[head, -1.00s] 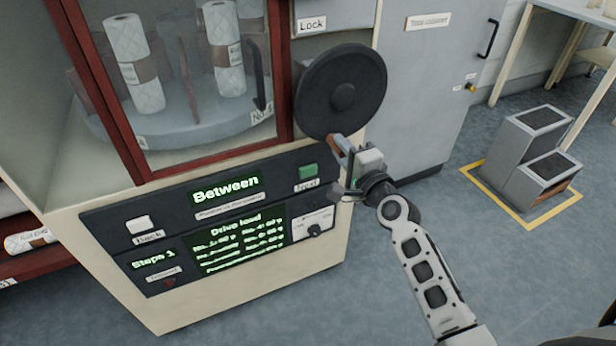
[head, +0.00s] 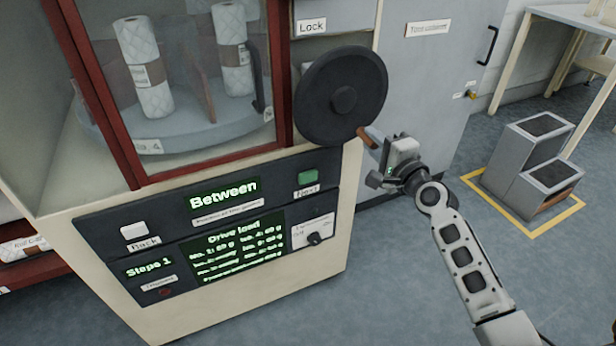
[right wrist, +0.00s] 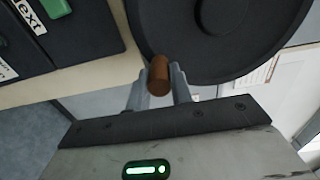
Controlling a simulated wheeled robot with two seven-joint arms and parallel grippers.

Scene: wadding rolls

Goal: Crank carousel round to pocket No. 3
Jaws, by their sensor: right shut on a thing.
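The black crank wheel (head: 341,82) stands on the right side of the machine, with a brown handle (head: 369,138) at its lower right rim. My right gripper (head: 378,150) is at that handle; the right wrist view shows its two fingers closed on either side of the brown handle (right wrist: 158,76). Behind the red-framed window is the grey carousel (head: 190,128) with white wadding rolls (head: 146,66) standing in it. A tag at its left front seems to end in 4. The display (head: 223,194) reads "Between", and a smaller one reads "Steps 1". My left gripper is not in view.
A green button (head: 308,177) labelled "Next" and a white "Back" button (head: 134,231) sit on the dark panel. A grey cabinet (head: 425,75) stands behind my right arm. Grey steps (head: 532,160) stand inside a yellow floor outline at right. The floor between is clear.

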